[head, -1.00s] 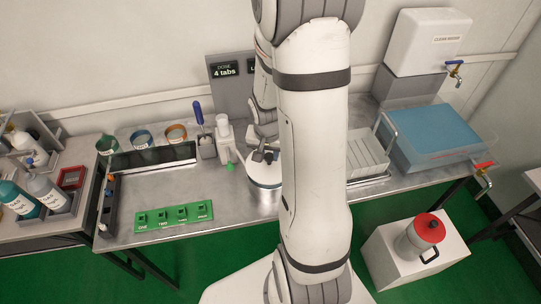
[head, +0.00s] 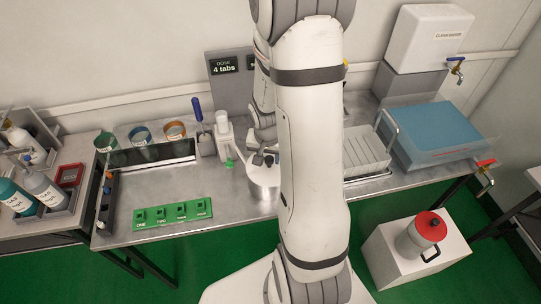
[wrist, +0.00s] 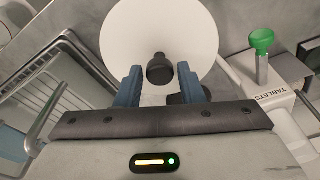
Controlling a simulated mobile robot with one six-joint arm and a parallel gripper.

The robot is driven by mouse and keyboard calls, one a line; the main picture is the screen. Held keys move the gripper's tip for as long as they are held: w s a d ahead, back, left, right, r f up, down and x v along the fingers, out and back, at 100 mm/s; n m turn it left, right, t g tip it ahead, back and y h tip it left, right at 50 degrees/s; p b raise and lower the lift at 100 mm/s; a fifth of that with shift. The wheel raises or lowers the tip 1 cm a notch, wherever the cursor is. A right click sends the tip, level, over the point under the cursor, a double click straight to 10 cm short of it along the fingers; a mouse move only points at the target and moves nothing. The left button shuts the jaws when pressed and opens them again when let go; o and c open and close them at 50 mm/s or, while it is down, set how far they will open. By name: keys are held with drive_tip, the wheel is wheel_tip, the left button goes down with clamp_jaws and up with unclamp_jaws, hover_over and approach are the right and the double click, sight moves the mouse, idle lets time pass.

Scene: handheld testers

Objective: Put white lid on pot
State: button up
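The white lid (wrist: 185,30) is a round disc with a black knob (wrist: 159,69) in the wrist view. In the head view the lid (head: 256,173) appears to lie on top of the silver pot (head: 264,190), partly hidden by my arm. I cannot tell whether its edge is fully seated. My gripper (wrist: 160,75) is over the lid, its two blue fingers on either side of the knob with narrow gaps. It looks open. It also shows small and dark above the pot in the head view (head: 264,158).
A white tablets dispenser (head: 224,138) stands just left of the pot. A green strip with several sockets (head: 172,223) lies front left. A red-lidded jug (head: 420,236) stands on a white block.

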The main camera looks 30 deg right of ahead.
sight(268, 172)
drive_tip(key=shift+o, duration=1.3)
drive_tip(key=shift+r, duration=0.1)
drive_tip(key=shift+r+p, duration=0.65)
drive_tip(key=shift+p, duration=0.15)
wheel_tip(268, 172, up, 11)
drive_tip(key=s+a, duration=0.1)
drive_tip(key=s+a+r+n+t+y, duration=0.1)
drive_tip(key=s+a+r+n, duration=0.6)
drive_tip(key=s+a+r, duration=0.3)
drive_tip(key=shift+s+a+r+n+t, duration=0.3)
drive_tip(key=shift+s+r+t, duration=0.1)
drive_tip(key=shift+s+r, duration=0.35)
drive_tip(key=shift+c, duration=0.2)
